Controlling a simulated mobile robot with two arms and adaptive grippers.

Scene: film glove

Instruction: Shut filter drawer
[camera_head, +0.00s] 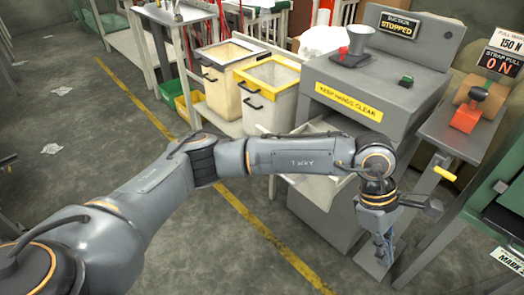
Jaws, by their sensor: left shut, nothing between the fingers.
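A grey machine (390,75) with a yellow "keep hands clear" label stands at the right. A pale drawer (312,190) sticks out of its front, below the label. My left forearm crosses in front of the drawer and hides much of it, so I cannot tell exactly how far it is open. My left gripper (381,252) points down, shut and empty, to the right of the drawer and in front of the machine's lower body. My right gripper is not in view.
Two bins, one cream (220,85) and one with a yellow rim (268,92), stand left of the machine. A grey stand with an orange device (467,115) is at the right, near green equipment (502,195). Open floor (75,130) lies at the left.

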